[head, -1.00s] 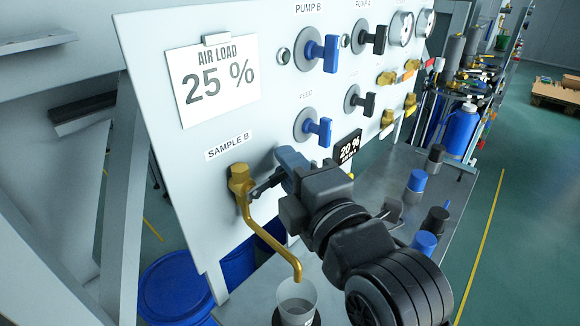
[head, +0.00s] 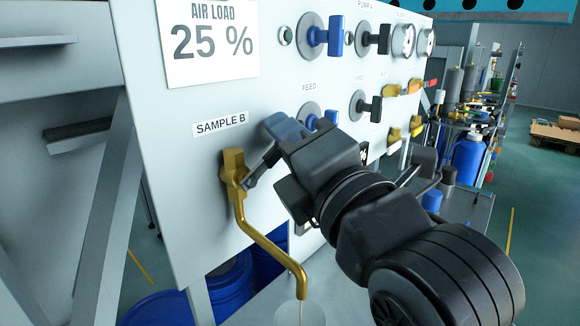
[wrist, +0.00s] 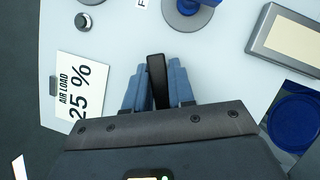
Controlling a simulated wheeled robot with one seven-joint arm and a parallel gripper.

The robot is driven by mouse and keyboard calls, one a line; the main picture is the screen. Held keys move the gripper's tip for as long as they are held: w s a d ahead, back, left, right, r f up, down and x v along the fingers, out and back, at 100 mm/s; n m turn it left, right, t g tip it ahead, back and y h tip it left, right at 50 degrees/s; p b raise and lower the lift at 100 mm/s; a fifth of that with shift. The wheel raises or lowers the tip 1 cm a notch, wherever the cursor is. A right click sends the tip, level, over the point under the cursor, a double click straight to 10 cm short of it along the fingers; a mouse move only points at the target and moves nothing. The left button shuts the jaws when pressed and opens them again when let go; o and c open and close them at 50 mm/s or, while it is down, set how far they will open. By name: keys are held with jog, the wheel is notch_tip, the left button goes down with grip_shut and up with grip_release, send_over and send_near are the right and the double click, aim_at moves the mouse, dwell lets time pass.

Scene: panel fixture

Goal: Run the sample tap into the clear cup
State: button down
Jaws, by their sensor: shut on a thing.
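The brass sample tap (head: 236,182) is on the white panel under the SAMPLE B label, its spout (head: 275,252) curving down to the right. My gripper (head: 277,140) is shut on the tap's dark lever handle (head: 259,170). In the wrist view the black handle (wrist: 157,80) stands between my two blue fingers. The clear cup (head: 299,315) is under the spout's end, cut off by the lower picture edge. A thin pale line runs from the spout tip toward the cup, like a stream. The level in the cup cannot be told.
An AIR LOAD 25 % card (head: 208,42) hangs above the tap. Blue drums (head: 231,287) stand below the panel. Bottles (head: 431,199) stand behind my arm.

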dwell(0.3)
jog(key=c, duration=1)
grip_release()
jog(key=shift+c, duration=0.2)
jog(key=v, duration=0.7)
jog(key=shift+s+d, duration=0.2)
jog(key=shift+s, duration=0.15)
